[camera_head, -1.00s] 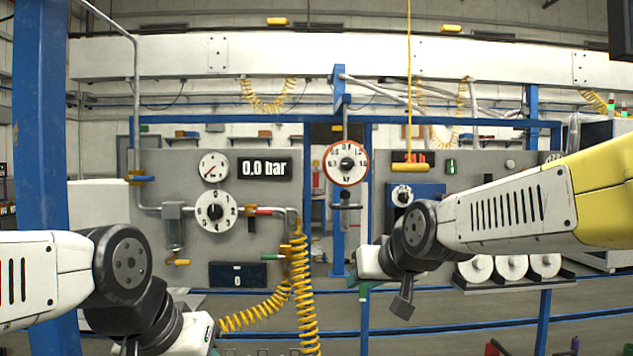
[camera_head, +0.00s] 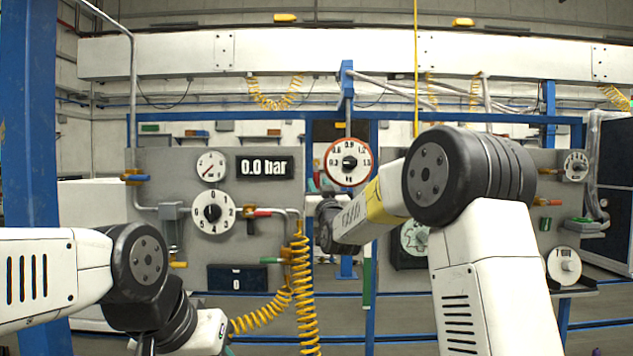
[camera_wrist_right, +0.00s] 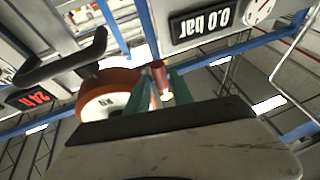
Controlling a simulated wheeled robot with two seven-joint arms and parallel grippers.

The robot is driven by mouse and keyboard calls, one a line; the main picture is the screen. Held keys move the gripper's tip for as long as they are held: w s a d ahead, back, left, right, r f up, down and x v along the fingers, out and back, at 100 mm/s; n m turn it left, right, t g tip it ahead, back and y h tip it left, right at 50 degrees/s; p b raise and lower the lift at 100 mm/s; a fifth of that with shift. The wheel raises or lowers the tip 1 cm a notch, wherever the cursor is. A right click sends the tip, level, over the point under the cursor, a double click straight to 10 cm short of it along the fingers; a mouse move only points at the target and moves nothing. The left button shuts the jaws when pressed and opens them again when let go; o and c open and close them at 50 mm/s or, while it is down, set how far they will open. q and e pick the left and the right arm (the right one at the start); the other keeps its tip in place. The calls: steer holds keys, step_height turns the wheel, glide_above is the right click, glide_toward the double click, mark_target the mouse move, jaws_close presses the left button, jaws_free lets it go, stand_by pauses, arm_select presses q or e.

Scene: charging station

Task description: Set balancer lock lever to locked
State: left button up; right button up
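The balancer (camera_head: 348,162) hangs in the middle of the head view, a round white dial with an orange rim. In the right wrist view its orange and white body (camera_wrist_right: 108,97) is beside my right gripper (camera_wrist_right: 164,88). The green fingers stand apart. A red handle with a yellow end (camera_wrist_right: 158,72), likely the lock lever, shows between or just beyond them; I cannot tell whether they touch it. In the head view my right forearm reaches to just below the dial and its fingertips are hard to make out. My left gripper (camera_head: 226,346) is mostly cut off at the lower edge.
A grey panel on the left holds a pressure gauge (camera_head: 211,166), a 0.0 bar display (camera_head: 264,167) and a numbered dial (camera_head: 213,212). A yellow coiled hose (camera_head: 303,290) hangs between panel and balancer. Blue posts and rails frame the station.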

mark_target(317, 182)
steer(key=shift+x, duration=1.8)
jaws_close()
